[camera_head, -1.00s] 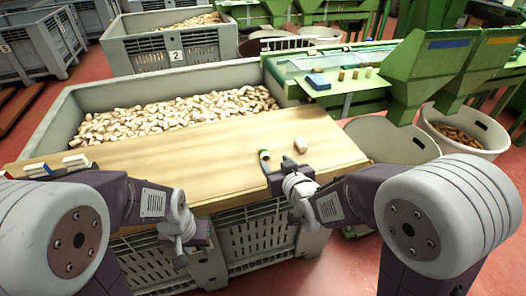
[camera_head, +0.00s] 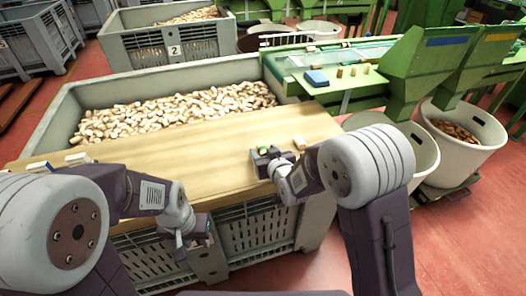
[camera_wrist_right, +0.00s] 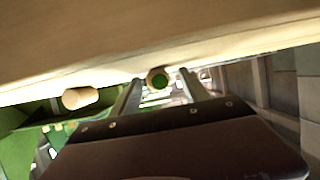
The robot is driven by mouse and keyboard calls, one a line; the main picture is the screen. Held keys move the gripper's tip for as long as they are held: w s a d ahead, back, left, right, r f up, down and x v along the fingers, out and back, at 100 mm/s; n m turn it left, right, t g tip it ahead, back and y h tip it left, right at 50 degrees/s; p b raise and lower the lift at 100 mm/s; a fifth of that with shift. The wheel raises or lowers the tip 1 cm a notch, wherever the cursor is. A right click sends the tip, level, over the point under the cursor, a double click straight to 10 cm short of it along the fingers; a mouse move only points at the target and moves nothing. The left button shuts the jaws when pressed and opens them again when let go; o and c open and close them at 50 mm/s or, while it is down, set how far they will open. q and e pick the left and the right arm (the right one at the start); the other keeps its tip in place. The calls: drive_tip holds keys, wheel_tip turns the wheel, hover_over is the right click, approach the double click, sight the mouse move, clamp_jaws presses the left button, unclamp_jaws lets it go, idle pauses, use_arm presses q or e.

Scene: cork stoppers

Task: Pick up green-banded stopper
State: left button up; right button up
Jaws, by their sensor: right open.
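The green-banded stopper (camera_head: 263,149) is on the wooden board (camera_head: 170,160), near its right end. In the right wrist view the gripper (camera_wrist_right: 160,84) has a finger on each side of the stopper. My left gripper (camera_head: 190,236) hangs in front of the board's near edge, away from the stopper; its jaw opening is unclear.
A plain stopper (camera_head: 299,142) lies on the board to the right of the green-banded one, and shows in the right wrist view (camera_wrist_right: 80,97). A grey crate (camera_head: 62,118) full of corks lies behind the board. Small white blocks (camera_head: 77,157) lie at the board's left.

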clamp_jaws()
drive_tip(key=shift+r, duration=0.1)
drive_tip(key=shift+r, duration=0.35)
drive_tip(key=r, duration=0.1)
drive_tip(key=r+p, duration=0.2)
drive_tip(key=r, duration=0.1)
drive_tip(key=shift+w+d, duration=0.3)
drive_tip(key=shift+d, duration=0.05)
drive_tip(key=w+d+r+p, duration=0.3)
drive_tip(key=w+d+r, duration=0.3)
drive_tip(key=d, duration=0.2)
drive_tip(key=shift+w+d, duration=0.25)
drive_tip(key=shift+d, duration=0.15)
